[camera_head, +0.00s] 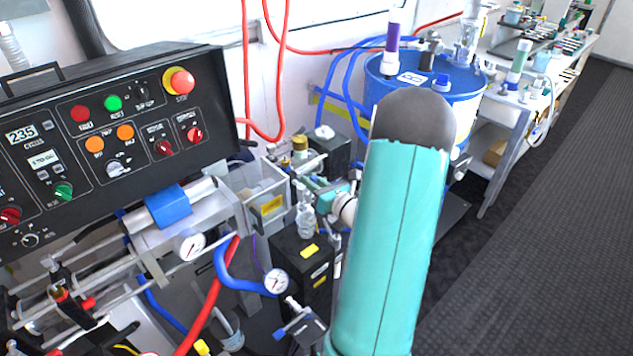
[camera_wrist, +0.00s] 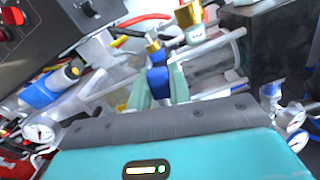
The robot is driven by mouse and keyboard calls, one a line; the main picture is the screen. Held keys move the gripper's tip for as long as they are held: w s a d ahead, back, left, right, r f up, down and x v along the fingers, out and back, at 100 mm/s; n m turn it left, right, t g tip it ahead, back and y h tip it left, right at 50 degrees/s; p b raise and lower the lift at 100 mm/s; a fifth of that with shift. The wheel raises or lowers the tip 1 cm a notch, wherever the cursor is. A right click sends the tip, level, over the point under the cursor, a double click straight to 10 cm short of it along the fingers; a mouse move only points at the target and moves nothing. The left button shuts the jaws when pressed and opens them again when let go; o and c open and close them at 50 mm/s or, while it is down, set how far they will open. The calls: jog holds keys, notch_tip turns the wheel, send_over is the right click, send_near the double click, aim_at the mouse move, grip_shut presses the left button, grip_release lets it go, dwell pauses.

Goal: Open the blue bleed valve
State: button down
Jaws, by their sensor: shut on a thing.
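The blue bleed valve (camera_wrist: 158,80) shows in the wrist view as a small blue handle below a brass and silver fitting (camera_wrist: 152,46). My gripper (camera_wrist: 159,88) has its two pale green fingers on either side of the blue handle, shut on it. The lower part of the handle is partly hidden between the fingers. In the head view my teal arm reaches forward to the machine's piping, and I cannot make out the blue handle there.
A black control panel (camera_head: 105,140) with knobs and a red stop button stands at the left. A blue drum (camera_head: 462,105) stands behind my arm. Gauges (camera_head: 276,281), hoses and dark blocks crowd the work area. Open floor (camera_head: 540,240) lies at the right.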

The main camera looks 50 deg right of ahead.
jog(key=shift+w+a+n, duration=0.1)
jog(key=shift+a+n, duration=0.6)
jog(key=shift+n, duration=0.6)
jog(key=c, duration=1.3)
grip_release()
jog(key=s, duration=0.4)
jog(key=s+a, duration=0.1)
jog(key=s, duration=0.8)
jog(key=shift+s+a, duration=0.3)
jog(key=shift+s, duration=0.1)
